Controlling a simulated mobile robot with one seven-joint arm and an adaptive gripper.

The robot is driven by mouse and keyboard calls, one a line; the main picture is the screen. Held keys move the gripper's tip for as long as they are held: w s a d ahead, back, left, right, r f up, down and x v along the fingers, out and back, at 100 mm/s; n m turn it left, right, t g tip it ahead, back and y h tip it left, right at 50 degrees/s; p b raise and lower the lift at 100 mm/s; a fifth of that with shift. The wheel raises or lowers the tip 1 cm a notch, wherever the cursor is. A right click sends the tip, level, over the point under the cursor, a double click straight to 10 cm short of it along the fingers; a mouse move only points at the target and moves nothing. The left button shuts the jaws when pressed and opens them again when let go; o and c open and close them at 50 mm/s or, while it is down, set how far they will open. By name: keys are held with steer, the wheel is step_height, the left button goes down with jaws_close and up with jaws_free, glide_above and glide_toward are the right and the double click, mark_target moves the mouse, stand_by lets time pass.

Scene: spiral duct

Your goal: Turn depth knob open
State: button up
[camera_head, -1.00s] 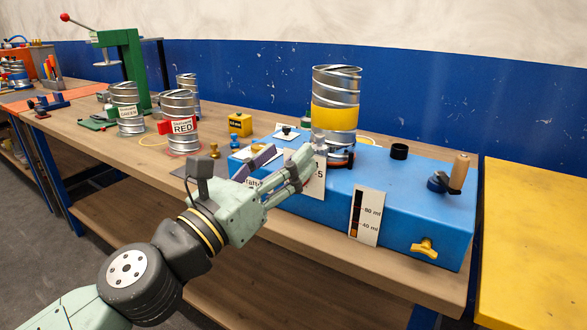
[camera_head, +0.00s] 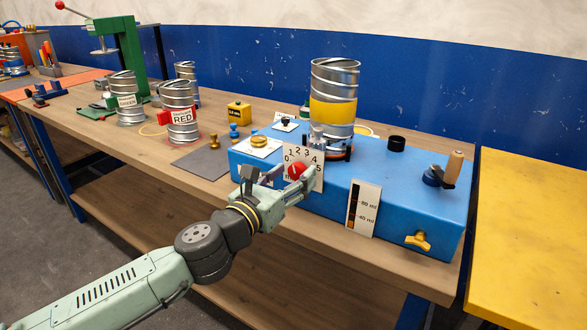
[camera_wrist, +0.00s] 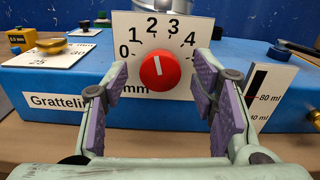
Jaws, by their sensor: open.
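The depth knob (camera_wrist: 160,70) is a round red dial with a white line, mounted on a white scale plate (camera_wrist: 165,22) numbered from 0 and marked mm. Its line points up and slightly left, roughly toward the 2. In the head view the knob (camera_head: 296,172) shows on the front of the blue machine (camera_head: 330,205). My gripper (camera_wrist: 160,78) is open, with purple-padded fingers to the left and right of the knob in the wrist view. I see no contact with the knob; how deep it lies between the fingers is unclear. My gripper (camera_head: 280,180) partly covers the plate's lower part in the head view.
A metal spiral duct piece with a yellow band (camera_head: 333,108) stands on the machine behind the plate. A gauge plate (camera_head: 363,208), a yellow wing knob (camera_head: 418,241) and a wooden-handled crank (camera_head: 452,170) lie to the right. A gold knob (camera_head: 259,143) sits to the left.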

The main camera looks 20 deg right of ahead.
steer(key=shift+w+d, duration=0.3)
steer(key=shift+d, duration=0.1)
steer(key=c, duration=1.2)
steer(key=shift+o, duration=0.2)
